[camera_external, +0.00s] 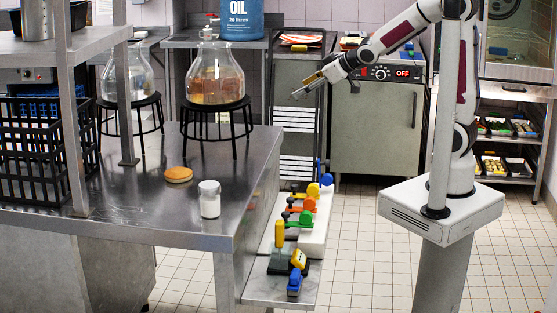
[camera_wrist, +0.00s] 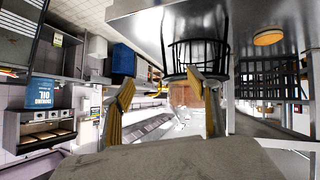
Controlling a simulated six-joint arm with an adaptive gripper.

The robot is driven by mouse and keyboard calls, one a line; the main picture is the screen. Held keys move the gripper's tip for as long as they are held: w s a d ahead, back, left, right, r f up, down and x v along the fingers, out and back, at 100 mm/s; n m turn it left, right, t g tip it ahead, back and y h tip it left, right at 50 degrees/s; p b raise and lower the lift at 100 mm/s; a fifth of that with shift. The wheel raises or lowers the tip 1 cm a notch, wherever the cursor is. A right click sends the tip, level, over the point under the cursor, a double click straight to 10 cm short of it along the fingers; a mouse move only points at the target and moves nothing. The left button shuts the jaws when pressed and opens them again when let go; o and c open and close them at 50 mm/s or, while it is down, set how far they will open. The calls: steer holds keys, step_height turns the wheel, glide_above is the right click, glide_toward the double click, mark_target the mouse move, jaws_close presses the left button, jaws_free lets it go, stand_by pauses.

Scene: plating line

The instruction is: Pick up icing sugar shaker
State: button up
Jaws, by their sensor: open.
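The icing sugar shaker is most likely the small white jar (camera_external: 209,200) standing upright near the front edge of the steel table (camera_external: 150,215) in the external view. I cannot make it out in the wrist view. My gripper (camera_external: 307,86) is up in the air to the right of the table, well apart from the jar. In the wrist view its two yellow fingers (camera_wrist: 163,100) are spread with nothing between them, so it is open and empty.
A round orange-brown disc (camera_external: 179,174) lies behind the jar. Glass vessels (camera_external: 214,75) sit on black wire stands. A black crate (camera_external: 30,150) is at left, below a raised shelf. A lower ledge (camera_external: 270,290) with colourful handled items adjoins the table's right side.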

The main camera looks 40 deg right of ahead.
steer(key=s+a+f+n+g+y, duration=0.1)
steer(key=a+f+n+y, duration=0.25)
steer(key=a, duration=0.95)
steer(key=s+a+f+n+g+y, duration=0.2)
steer(key=a+f+n+y, duration=0.15)
steer(key=a, duration=0.85)
steer(key=s+a+f+n+g+y, duration=0.1)
steer(key=s+a+f+g+y, duration=0.1)
steer(key=s+a, duration=0.3)
steer(key=s+a+f+n+g+y, duration=0.1)
steer(key=s+a+f+g+y, duration=0.1)
steer(key=s+a, duration=0.3)
steer(key=s+a+f+n+g+y, duration=0.2)
steer(key=s+a+f+g, duration=0.1)
steer(key=s, duration=0.5)
steer(key=shift+s+a+f+g, duration=0.2)
steer(key=shift+a+f, duration=0.2)
steer(key=shift+a, duration=0.15)
steer(key=shift+s+a+f+g, duration=0.1)
steer(key=shift+a+f+g, duration=0.1)
steer(key=shift+a+f, duration=0.25)
steer(key=shift+r, duration=0.1)
steer(key=shift+a, duration=0.1)
steer(key=shift+a, duration=1.25)
